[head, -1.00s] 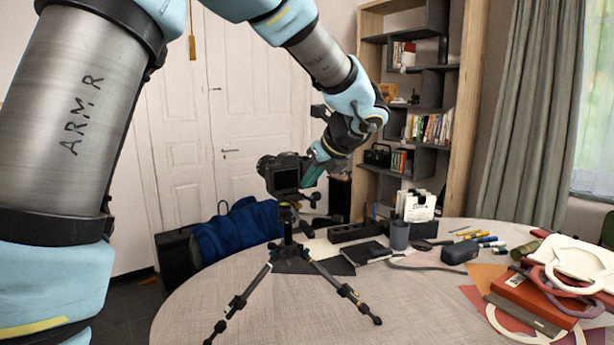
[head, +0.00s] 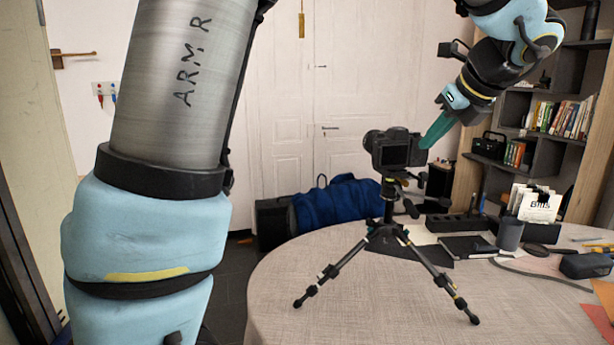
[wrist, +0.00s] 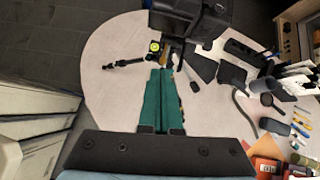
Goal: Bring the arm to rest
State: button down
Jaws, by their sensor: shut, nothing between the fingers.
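My gripper (head: 432,133) has teal fingers, which are shut with nothing between them. In the head view its tips are close to the right side of a black camera (head: 394,150), and I cannot tell whether they touch. The camera sits upright on a small black tripod (head: 388,232) standing on the round table (head: 350,318). In the wrist view the shut fingers (wrist: 161,80) point toward the camera (wrist: 188,18) and tripod, which are partly cut off at the top.
On the table to the right are a dark cup (head: 510,233), a bills holder (head: 538,204), a black notebook (head: 468,246) and a dark case (head: 586,265). A bookshelf (head: 540,110) stands behind. A blue bag (head: 338,203) lies beyond the table. The front of the table is clear.

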jog(key=w+a+f+n+g, duration=0.1)
jog(key=a+f+n+g, duration=0.2)
jog(key=a+f+n, duration=0.55)
jog(key=w+a+f+n+g, duration=0.2)
jog(key=a+f+n, duration=0.3)
jog(key=a, duration=0.6)
jog(key=s+a+f+n+h, duration=0.1)
jog(key=s+a+f+n, duration=0.2)
jog(key=a+n, duration=0.5)
jog(key=s+a+f+n+g+h, duration=0.1)
jog(key=s+a+f+n, duration=0.3)
jog(key=a+f+n, duration=0.2)
jog(key=a+n, duration=0.2)
jog(key=n, duration=0.2)
jog(key=shift+f+g, duration=0.2)
jog(key=shift+g, duration=0.1)
